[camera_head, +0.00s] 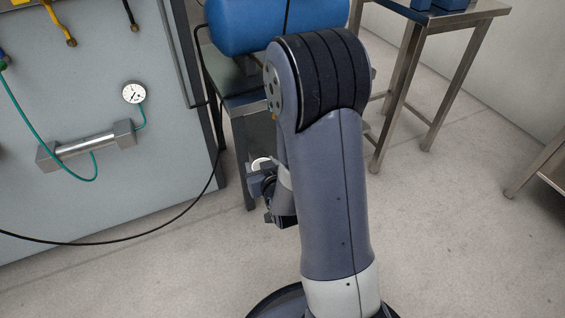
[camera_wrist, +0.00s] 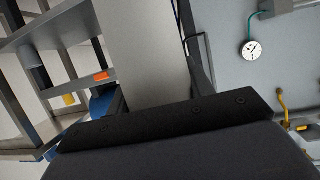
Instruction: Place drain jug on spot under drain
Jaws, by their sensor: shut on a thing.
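My gripper (camera_head: 262,188) hangs low beside my arm, in front of the steel stand, partly hidden by my arm. The pale round rim of what looks like the drain jug (camera_head: 261,163) shows at it, mostly hidden. In the wrist view, a plain pale surface (camera_wrist: 140,50) lies between the dark fingers of my gripper (camera_wrist: 158,85). It looks like the side of the held jug, but its edges are hard to tell from the background. I cannot make out the drain or the spot under it.
A blue tank (camera_head: 245,27) lies on a steel stand (camera_head: 250,105). A grey panel (camera_head: 130,190) with a gauge (camera_head: 134,92) and hoses is at left. A black cable (camera_head: 160,228) crosses low. A steel table (camera_head: 440,25) stands at upper right.

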